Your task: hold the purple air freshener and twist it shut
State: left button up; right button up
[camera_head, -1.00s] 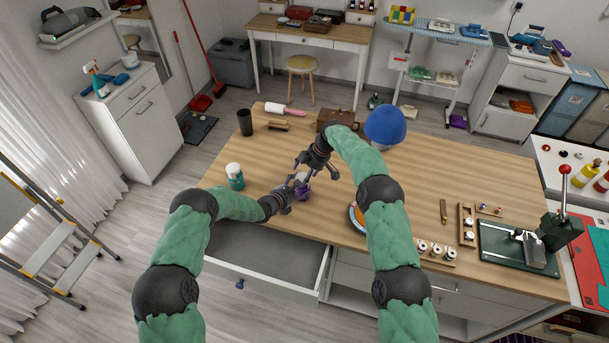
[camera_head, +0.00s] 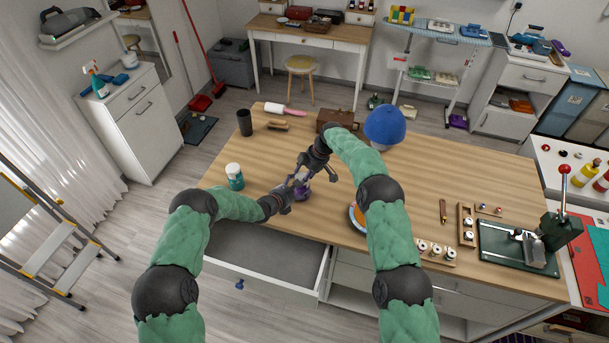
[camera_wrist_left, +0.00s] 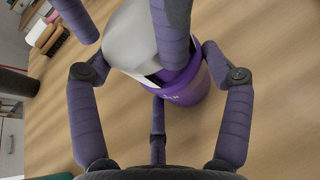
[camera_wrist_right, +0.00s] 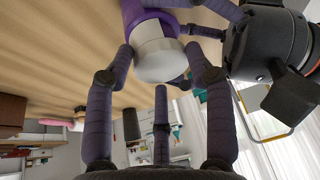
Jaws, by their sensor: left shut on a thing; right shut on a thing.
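The purple air freshener (camera_head: 303,194) is near the front edge of the wooden worktop, partly hidden by my grippers. In the left wrist view its purple body (camera_wrist_left: 200,88) and pale grey-white top (camera_wrist_left: 135,38) show. My left gripper (camera_head: 288,189) comes in from the left and is shut around the body. My right gripper (camera_head: 307,172) comes from above and is shut on the pale top, which also shows between its fingers in the right wrist view (camera_wrist_right: 158,52). The picture does not show how far the top is turned.
A white-capped teal bottle (camera_head: 235,176) stands left of my left gripper. A brown box (camera_head: 335,119) and blue cap (camera_head: 385,125) are behind. An orange round thing (camera_head: 357,216) lies right, partly behind my right arm. An open drawer (camera_head: 262,252) is below the worktop edge.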

pick_arm(q)
jog(key=shift+s+d, duration=0.15)
jog(key=shift+d, duration=0.05)
pick_arm(e)
jog(key=shift+s+a+f+m+t, duration=0.1)
jog(key=shift+s+a+m+t, duration=0.15)
jog(key=shift+m, duration=0.45)
jog(key=shift+w, duration=0.1)
pick_arm(q)
jog(key=shift+f, duration=0.1)
pick_arm(e)
jog(key=o, duration=1.2)
jog(key=shift+d, duration=0.15)
pick_arm(q)
jog(key=shift+a, duration=0.1)
pick_arm(e)
jog(key=shift+d+r, duration=0.2)
jog(key=shift+r, duration=0.4)
jog(key=v, duration=1)
jog(key=shift+d+r, duration=0.1)
jog(key=shift+r, duration=0.25)
pick_arm(q)
jog(key=o, duration=1.2)
